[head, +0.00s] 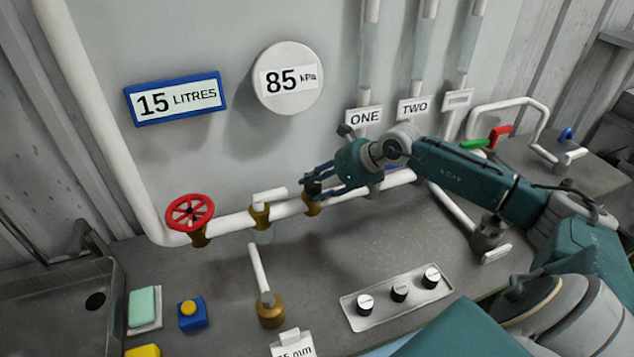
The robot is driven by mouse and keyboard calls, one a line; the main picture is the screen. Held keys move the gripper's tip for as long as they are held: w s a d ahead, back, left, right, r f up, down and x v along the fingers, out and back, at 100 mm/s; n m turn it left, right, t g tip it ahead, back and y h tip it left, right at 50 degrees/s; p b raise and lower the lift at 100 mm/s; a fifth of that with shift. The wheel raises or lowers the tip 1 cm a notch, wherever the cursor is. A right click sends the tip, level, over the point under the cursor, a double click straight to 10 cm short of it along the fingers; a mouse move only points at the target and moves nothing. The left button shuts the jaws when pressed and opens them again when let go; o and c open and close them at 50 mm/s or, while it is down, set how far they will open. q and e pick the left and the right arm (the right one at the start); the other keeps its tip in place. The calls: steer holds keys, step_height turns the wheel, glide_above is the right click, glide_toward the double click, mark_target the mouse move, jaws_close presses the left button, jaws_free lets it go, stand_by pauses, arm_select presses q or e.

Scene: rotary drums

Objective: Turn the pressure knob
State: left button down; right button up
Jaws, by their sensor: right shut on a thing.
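My right gripper (317,184) reaches in from the right, and its blue fingers are shut on a small dark knob (313,188). The knob sits on top of a brass fitting (312,206) on the white horizontal pipe. The fingers partly hide the knob, and its turn angle cannot be told. No label shows on it, but it is the only knob at my gripper. A round white gauge (287,80) on the wall above reads 85 kPa. My left gripper is not in view.
A red handwheel (190,211) and a white lever valve (270,196) stand left of the knob on the pipe. A blue-framed sign (176,98) reads 15 LITRES. A panel with three dials (397,297) and another lever (259,270) stand in front. Bare bench lies between.

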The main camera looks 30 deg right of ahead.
steer(key=shift+w+r+m+t+h+b, duration=0.3)
steer(key=shift+m+h+b, duration=0.35)
steer(key=shift+b, duration=0.35)
steer(key=shift+c, duration=0.2)
steer(key=shift+m, duration=0.25)
steer(key=shift+r+h+b, duration=0.25)
steer(key=shift+r+b, duration=0.05)
steer(key=shift+b, duration=0.05)
steer(key=o, duration=1.1)
steer(key=shift+f, duration=0.15)
steer(key=shift+s+f, duration=0.15)
